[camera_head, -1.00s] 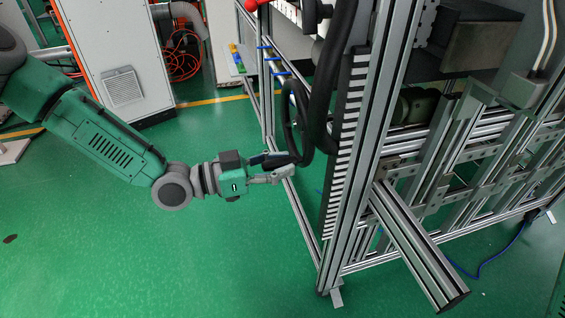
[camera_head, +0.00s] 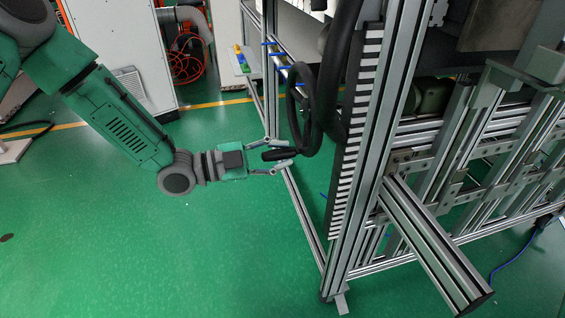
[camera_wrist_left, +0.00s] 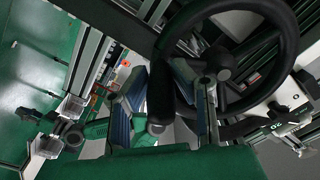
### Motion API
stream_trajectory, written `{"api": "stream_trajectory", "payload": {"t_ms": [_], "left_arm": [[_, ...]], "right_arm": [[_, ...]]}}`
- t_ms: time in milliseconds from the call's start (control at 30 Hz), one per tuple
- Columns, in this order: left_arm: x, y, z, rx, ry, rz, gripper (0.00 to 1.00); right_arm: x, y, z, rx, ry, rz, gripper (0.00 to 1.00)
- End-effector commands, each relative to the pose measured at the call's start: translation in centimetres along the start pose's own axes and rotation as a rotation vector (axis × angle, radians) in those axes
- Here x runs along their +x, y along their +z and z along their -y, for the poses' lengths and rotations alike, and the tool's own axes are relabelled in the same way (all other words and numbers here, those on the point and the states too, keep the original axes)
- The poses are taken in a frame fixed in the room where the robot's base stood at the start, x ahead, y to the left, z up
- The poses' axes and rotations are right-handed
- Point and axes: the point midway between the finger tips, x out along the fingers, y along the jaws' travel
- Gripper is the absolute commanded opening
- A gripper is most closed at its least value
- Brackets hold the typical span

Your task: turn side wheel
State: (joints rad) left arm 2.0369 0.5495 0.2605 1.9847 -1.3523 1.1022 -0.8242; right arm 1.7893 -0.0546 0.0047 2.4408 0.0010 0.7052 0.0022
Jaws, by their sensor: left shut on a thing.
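The side wheel (camera_head: 291,105) is a black ring on the side of the metal frame, seen nearly edge-on in the head view. In the left wrist view its rim (camera_wrist_left: 291,42) fills the upper right. A black handle (camera_head: 279,154) sticks out from its lower part toward my left gripper (camera_head: 274,156). My left gripper is shut on this handle, with one finger on each side. In the left wrist view the handle (camera_wrist_left: 160,95) stands between the two fingers (camera_wrist_left: 163,115). My right gripper is not in view.
A tall aluminium-profile frame (camera_head: 372,150) stands right of the wheel, with a thick beam (camera_head: 435,245) jutting toward the front. A thick black hose (camera_head: 332,80) hangs beside the wheel. A white cabinet (camera_head: 125,50) stands behind. The green floor (camera_head: 150,250) is clear at lower left.

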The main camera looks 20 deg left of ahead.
Motion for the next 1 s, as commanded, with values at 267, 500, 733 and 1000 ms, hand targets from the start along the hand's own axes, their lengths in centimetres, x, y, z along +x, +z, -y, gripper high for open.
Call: {"api": "stream_trajectory", "payload": {"t_ms": [267, 500, 733, 1000], "left_arm": [[0.2, 2.0, 1.1, 0.269, 0.002, -0.002, 0.0], [0.2, 3.3, 2.4, 0.496, 0.003, -0.001, 0.0], [0.2, 4.3, 3.9, 0.715, 0.004, -0.001, 0.0], [0.2, 4.9, 5.9, 0.972, 0.006, -0.002, 0.0]], "right_arm": [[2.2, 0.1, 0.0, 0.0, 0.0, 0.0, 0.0], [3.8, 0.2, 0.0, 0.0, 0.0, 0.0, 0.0], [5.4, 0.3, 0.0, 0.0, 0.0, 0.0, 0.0], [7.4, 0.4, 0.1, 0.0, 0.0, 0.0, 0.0]]}}
